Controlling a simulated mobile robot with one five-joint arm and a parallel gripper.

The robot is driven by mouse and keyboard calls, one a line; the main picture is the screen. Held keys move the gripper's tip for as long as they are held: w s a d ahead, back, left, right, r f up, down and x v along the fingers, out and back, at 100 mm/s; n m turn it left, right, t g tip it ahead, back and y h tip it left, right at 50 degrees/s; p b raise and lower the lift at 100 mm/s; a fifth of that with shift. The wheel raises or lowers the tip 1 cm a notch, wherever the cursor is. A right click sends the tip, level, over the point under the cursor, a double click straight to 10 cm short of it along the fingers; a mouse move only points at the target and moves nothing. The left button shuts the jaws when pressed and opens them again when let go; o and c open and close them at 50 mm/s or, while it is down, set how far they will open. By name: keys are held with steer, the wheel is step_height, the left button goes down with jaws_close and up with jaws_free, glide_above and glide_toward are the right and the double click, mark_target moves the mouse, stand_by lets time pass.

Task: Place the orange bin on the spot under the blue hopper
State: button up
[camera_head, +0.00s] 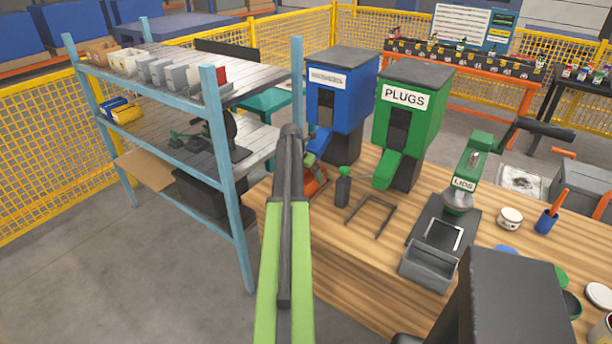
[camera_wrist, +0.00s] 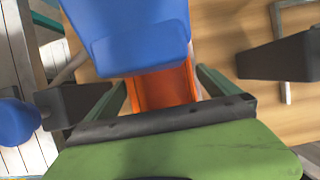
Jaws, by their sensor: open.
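The blue hopper (camera_head: 340,92) stands at the back of the wooden bench. Its blue chute (camera_wrist: 130,40) fills the upper left-centre of the wrist view. The orange bin (camera_wrist: 165,88) shows just below the chute's lip, on the bench, with part of it hidden by the chute. In the head view, only a bit of the orange bin (camera_head: 316,180) shows beside my arm. My gripper (camera_wrist: 162,84) is open, with one finger on each side of the bin. Whether the fingers touch it cannot be told. The spot beneath is hidden.
The green PLUGS hopper (camera_head: 408,110) stands to the right, with a rectangular outline (camera_head: 371,216) on the bench before it. A blue-framed shelf (camera_head: 222,150) is at left.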

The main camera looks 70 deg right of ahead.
steer(key=s+p+v, duration=0.1)
steer(key=p+v, duration=0.7)
steer(key=v, duration=0.2)
steer(key=shift+w, duration=0.45)
steer(key=shift+r, duration=0.15)
steer(key=w+a+m+t+y, duration=0.1)
steer(key=w+a+m, duration=0.1)
steer(key=w+a, duration=0.9)
steer(key=w+a+f+m+y, duration=0.1)
steer(key=w+a+m, duration=0.2)
steer(key=w+a, duration=0.8)
steer(key=w+a+m+t, duration=0.15)
steer(key=w+a, duration=0.35)
steer(key=a, duration=1.2)
steer(key=s+a+m+g+y, duration=0.1)
steer(key=a+m, duration=0.7)
steer(key=a, duration=2.9)
steer(key=shift+s+f+y, duration=0.35)
steer(key=shift+f+y, duration=0.05)
steer(key=shift+y, duration=0.3)
